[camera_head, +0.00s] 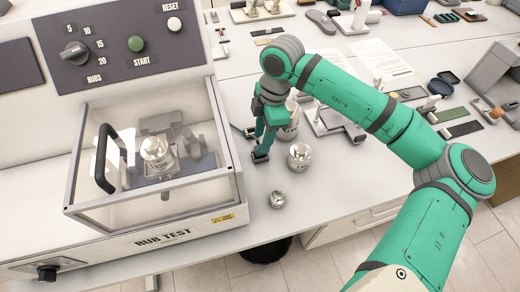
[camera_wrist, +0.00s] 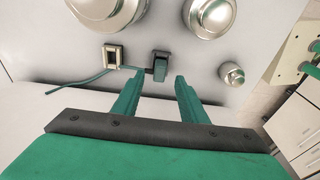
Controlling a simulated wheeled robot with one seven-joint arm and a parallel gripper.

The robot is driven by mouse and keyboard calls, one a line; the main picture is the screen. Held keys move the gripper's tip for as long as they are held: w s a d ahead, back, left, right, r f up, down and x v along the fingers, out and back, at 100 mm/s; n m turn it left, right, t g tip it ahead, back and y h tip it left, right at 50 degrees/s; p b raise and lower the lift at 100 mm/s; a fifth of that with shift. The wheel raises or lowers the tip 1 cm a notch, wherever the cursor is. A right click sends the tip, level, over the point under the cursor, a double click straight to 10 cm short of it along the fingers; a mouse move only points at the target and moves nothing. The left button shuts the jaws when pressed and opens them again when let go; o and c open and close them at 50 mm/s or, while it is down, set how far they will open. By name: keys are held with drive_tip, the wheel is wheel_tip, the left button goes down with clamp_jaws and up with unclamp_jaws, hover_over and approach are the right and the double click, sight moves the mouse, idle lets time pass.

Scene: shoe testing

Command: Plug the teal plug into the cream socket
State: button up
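The teal plug (camera_wrist: 160,66) has a dark end and lies on the light bench top. In the wrist view it is just beyond the gap between my fingertips, with clear space to either finger. My gripper (camera_wrist: 159,79) is open and empty, pointing at the bench. The cream socket (camera_wrist: 112,56), a small block with a dark opening, is left of the plug. A teal cord (camera_wrist: 78,82) runs from the left past the socket's lower edge to the plug. In the head view my gripper (camera_head: 262,148) is right of the test machine and covers part of this area.
Two large metal weights (camera_wrist: 210,14) stand beyond the plug and socket. A small weight (camera_wrist: 232,73) is right of the plug. The rub test machine (camera_head: 150,165) with its clear cover stands close left of my gripper. The bench's front edge is near.

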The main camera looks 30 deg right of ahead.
drive_tip(key=shift+w+a+f, duration=0.1)
drive_tip(key=shift+a+f, duration=0.1)
drive_tip(key=shift+f, duration=1.15)
drive_tip(key=shift+w+a+f, duration=0.1)
drive_tip(key=shift+a+f, duration=0.1)
drive_tip(key=shift+f, duration=1.1)
drive_tip(key=shift+c, duration=0.3)
clamp_jaws()
